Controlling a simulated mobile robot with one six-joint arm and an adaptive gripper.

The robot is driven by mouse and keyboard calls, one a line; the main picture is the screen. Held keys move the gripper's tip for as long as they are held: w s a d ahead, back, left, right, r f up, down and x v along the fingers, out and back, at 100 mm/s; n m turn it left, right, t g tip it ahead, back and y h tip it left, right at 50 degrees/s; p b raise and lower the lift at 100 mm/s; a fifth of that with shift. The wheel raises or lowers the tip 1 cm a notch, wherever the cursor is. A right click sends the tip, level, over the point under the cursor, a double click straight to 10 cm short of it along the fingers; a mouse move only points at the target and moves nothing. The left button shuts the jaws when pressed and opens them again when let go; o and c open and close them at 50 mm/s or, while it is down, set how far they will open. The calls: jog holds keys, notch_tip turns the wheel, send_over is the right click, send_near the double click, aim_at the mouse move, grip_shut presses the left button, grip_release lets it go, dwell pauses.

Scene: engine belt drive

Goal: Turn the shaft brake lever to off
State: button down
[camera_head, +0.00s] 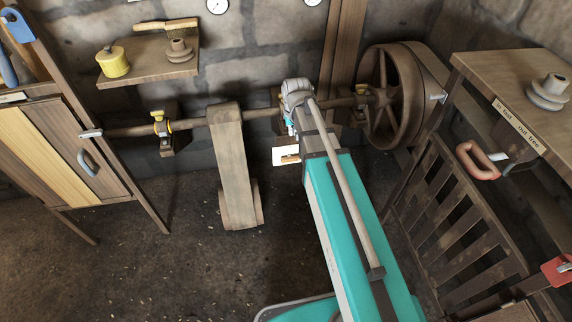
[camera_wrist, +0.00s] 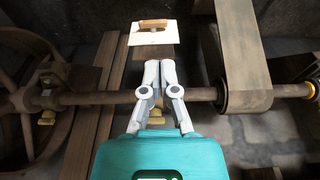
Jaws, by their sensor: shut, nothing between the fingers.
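A white plate (camera_wrist: 140,38) with a short wooden handle (camera_wrist: 153,24) lying across it shows at the top of the wrist view. I take this handle for the shaft brake lever, but no lettering is readable. In the head view the plate (camera_head: 280,158) and handle (camera_head: 290,159) sit below the shaft, partly hidden by my arm. My gripper (camera_wrist: 160,66) is shut and empty, with its fingertips close together. In the wrist picture they lie just below the plate, apart from the handle, over the shaft. In the head view my gripper is mostly hidden behind my arm.
The long shaft (camera_head: 190,124) runs along the wall to a spoked wheel (camera_head: 391,95). A wide belt (camera_head: 233,165) hangs from it. A slatted gate (camera_head: 450,220) and bench (camera_head: 518,75) with a red-brown handle (camera_head: 478,162) stand right; a cabinet (camera_head: 70,150) stands left.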

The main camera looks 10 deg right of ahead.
jog(key=w+f+t+b, duration=0.1)
jog(key=w+f+b, duration=1)
jog(key=f+b, duration=0.3)
jog(key=shift+w+f+t, duration=0.15)
jog(key=shift+f+t, duration=0.15)
jog(key=shift+f, duration=0.4)
jog(key=shift+d, duration=0.1)
jog(key=shift+f+b, duration=0.15)
jog(key=shift+b, duration=0.2)
jog(key=b, duration=1)
send_over(286, 158)
jog(key=f, duration=0.9)
jog(key=shift+s+f, duration=0.25)
jog(key=shift+s, duration=0.05)
jog(key=shift+f+b, duration=1.65)
jog(key=shift+f, duration=0.2)
jog(key=shift+f, duration=0.1)
